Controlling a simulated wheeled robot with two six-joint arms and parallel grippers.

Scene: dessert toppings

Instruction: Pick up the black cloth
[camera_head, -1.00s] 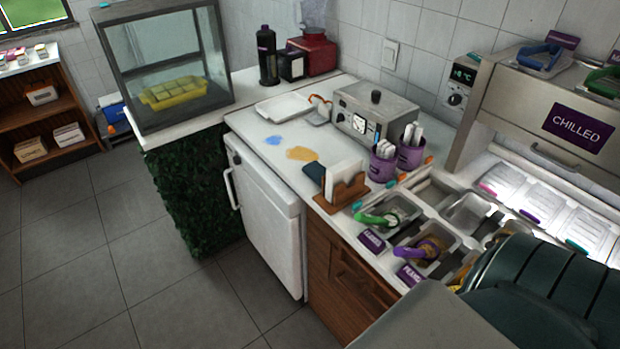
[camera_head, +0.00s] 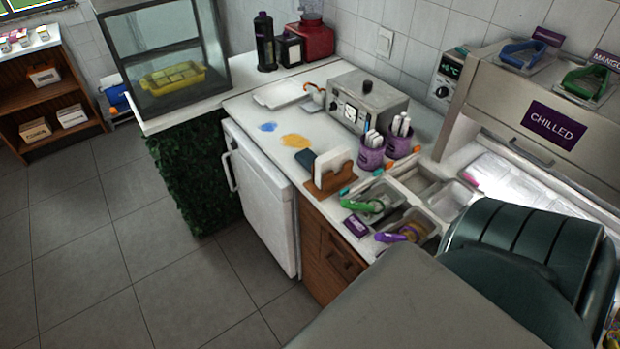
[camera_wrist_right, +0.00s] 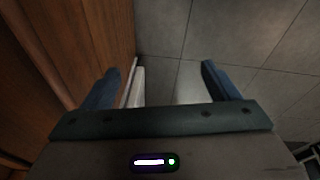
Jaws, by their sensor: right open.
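A small dark navy-to-black flat thing (camera_head: 306,158) lies on the white counter, against the left of a wooden holder with white cards. It may be the black cloth, but I cannot tell for sure. My right gripper (camera_wrist_right: 162,80) is open in the right wrist view, its two blue fingers wide apart with nothing between them. It points down at the grey floor beside a brown wooden cabinet front. The right gripper does not show in the head view, and the left gripper shows in neither view.
Blue (camera_head: 268,127) and orange (camera_head: 295,141) spills mark the counter (camera_head: 240,108). A metal appliance (camera_head: 368,103), purple cups (camera_head: 371,157) and topping bins with tongs (camera_head: 373,206) stand nearby. A glass case (camera_head: 165,45) is at left. The floor (camera_head: 130,235) is clear.

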